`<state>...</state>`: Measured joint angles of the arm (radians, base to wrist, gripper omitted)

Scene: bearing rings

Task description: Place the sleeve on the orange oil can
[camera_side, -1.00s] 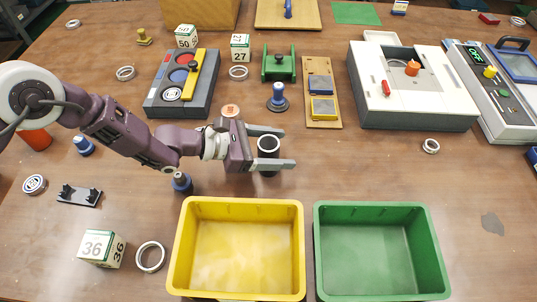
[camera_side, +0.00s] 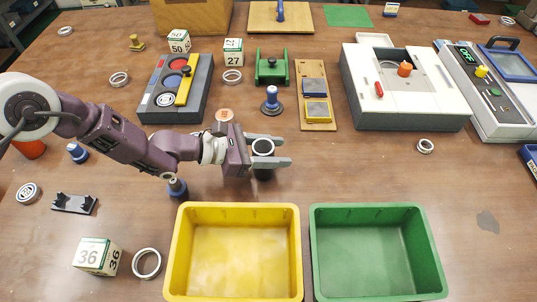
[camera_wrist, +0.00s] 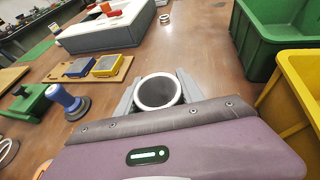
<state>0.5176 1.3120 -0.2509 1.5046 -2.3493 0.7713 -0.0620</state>
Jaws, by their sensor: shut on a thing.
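A dark sleeve with a pale top rim (camera_side: 263,147) stands upright between the fingers of my gripper (camera_side: 266,150). In the wrist view the sleeve (camera_wrist: 157,92) shows as a ring with a dark hollow, and the gripper (camera_wrist: 158,88) has a finger on each side against it. My gripper is shut on the sleeve, low over the table; I cannot tell whether its base touches the wood. An orange body (camera_side: 32,148) at the far left, partly hidden by my arm, may be the oil can; its top is not visible.
A yellow bin (camera_side: 234,206) and a green bin (camera_side: 374,207) stand in front. A blue-handled stamp (camera_side: 271,99) and a tan board (camera_side: 316,66) are behind my gripper.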

